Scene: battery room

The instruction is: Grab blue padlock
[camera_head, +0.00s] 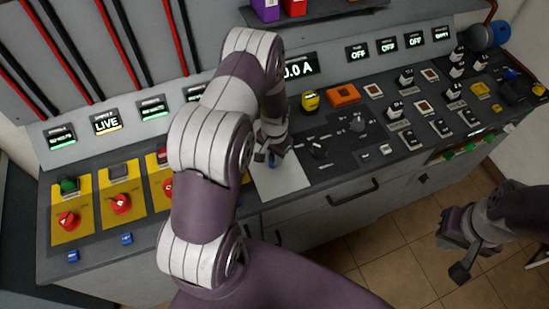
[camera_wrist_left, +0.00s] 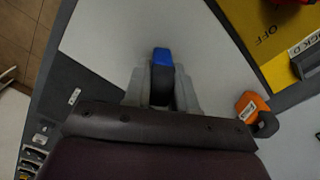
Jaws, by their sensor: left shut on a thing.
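My left gripper (camera_head: 269,155) is low over a pale grey plate (camera_head: 285,182) on the console. It is shut on a blue padlock (camera_head: 272,161), which is mostly hidden by the fingers. In the left wrist view the blue padlock (camera_wrist_left: 162,57) shows as a blue top with a dark part below, between the two grey fingers (camera_wrist_left: 162,90).
Yellow panels with red knobs (camera_head: 120,204) stand at the left of the console. An orange padlock (camera_wrist_left: 252,107) lies right of the gripper in the wrist view. Switches crowd the console's right side.

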